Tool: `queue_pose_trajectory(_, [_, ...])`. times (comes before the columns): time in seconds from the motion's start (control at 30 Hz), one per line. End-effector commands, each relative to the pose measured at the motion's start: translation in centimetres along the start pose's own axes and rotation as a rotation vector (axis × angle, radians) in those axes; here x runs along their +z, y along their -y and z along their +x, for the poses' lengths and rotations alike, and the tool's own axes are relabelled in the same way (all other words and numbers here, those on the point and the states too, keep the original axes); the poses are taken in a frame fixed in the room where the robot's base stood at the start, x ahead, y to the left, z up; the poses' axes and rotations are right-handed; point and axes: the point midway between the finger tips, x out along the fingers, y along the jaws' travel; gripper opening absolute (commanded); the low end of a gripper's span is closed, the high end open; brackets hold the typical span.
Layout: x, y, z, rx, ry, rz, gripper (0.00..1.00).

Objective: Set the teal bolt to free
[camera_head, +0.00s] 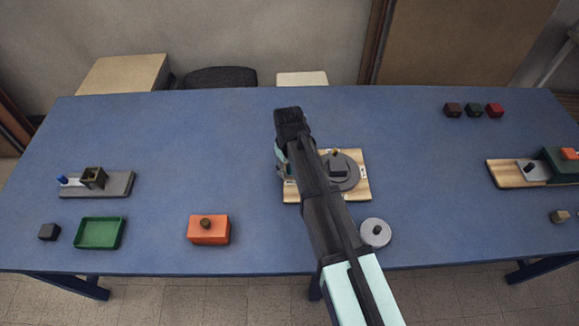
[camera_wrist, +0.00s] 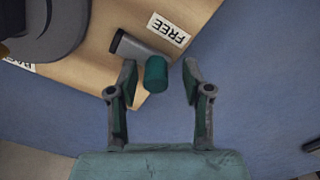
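The teal bolt (camera_wrist: 156,74) is a short teal cylinder beside the end of a grey metal piece (camera_wrist: 135,47) on a wooden board (camera_wrist: 105,75). A label reading FREE (camera_wrist: 168,30) is on the board just beyond it. My gripper (camera_wrist: 160,78) is open, its two fingers on either side of the bolt, with a visible gap to the right finger; contact at the left finger is unclear. In the head view the board (camera_head: 361,192) is partly covered by my arm, and the bolt is hidden.
A grey round part (camera_head: 350,178) sits on the board; it also shows in the wrist view (camera_wrist: 55,35), near a second, cut-off label (camera_wrist: 18,65). A grey disc with a knob (camera_head: 375,233) stands in front. An orange box (camera_head: 209,233) and green tray (camera_head: 98,234) are left.

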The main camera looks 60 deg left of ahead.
Motion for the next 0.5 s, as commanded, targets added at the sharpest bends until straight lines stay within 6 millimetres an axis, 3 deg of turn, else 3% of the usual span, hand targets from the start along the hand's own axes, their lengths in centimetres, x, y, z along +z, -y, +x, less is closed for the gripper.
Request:
queue_pose_trajectory(0.27, [0.0,-0.1,-1.1,0.002,-0.001,0.0,0.49])
queue_pose_trajectory(0.5, [0.0,0.0,-5.1,0.002,-0.002,0.0,0.49])
